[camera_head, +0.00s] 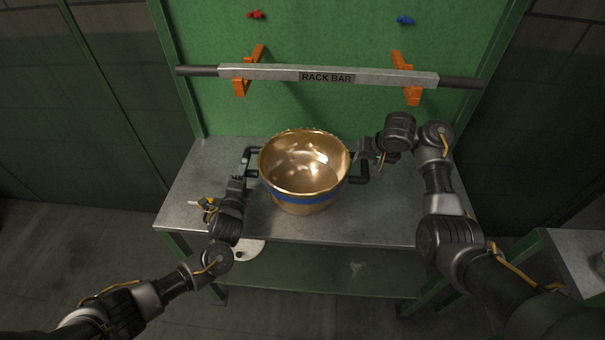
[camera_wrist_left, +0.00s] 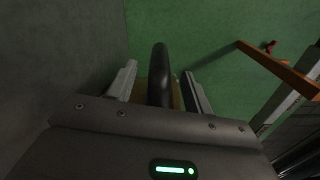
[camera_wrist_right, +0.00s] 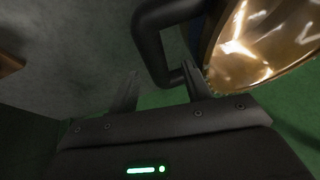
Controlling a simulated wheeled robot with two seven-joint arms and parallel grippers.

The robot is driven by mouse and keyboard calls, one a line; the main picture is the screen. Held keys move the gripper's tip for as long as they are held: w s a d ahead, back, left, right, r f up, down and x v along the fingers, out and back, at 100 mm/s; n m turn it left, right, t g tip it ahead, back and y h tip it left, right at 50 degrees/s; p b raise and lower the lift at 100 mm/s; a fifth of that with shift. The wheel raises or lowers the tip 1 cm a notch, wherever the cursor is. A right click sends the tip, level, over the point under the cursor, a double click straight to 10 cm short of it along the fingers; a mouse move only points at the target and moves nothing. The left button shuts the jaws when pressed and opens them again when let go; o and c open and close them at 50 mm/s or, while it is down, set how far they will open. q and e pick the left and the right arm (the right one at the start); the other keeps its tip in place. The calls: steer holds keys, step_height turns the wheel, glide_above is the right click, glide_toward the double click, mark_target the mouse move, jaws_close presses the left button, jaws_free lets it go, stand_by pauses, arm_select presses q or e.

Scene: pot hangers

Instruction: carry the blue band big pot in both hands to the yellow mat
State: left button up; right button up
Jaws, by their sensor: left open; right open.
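The big pot (camera_head: 304,170) is golden with a blue band (camera_head: 305,198) and stands upright on a grey metal bench. It has a dark handle on each side. My left gripper (camera_head: 240,180) is open at the left handle; in the left wrist view its fingers (camera_wrist_left: 158,88) stand on either side of the dark handle bar (camera_wrist_left: 160,70). My right gripper (camera_head: 366,152) is open at the right handle (camera_head: 358,174); in the right wrist view the handle (camera_wrist_right: 150,45) lies between its fingers (camera_wrist_right: 160,88), with the pot beside it. I cannot make out a yellow mat.
A rack bar (camera_head: 270,74) on orange brackets (camera_head: 405,80) crosses the green back panel behind and above the pot. A red peg (camera_head: 256,14) and a blue peg (camera_head: 405,20) are above it. The bench top (camera_head: 390,220) is clear at front right. Another table (camera_head: 575,255) is at far right.

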mark_target(248, 152)
arm_select(q)
steer(key=shift+w+d, duration=0.1)
steer(key=shift+w, duration=2.05)
arm_select(e)
steer(key=shift+x, duration=1.65)
steer(key=shift+s, duration=0.15)
arm_select(q)
jaws_close()
arm_select(e)
jaws_close()
arm_select(q)
steer(key=shift+w+r, duration=0.1)
steer(key=shift+r, duration=0.15)
arm_select(e)
steer(key=shift+w+r, duration=0.2)
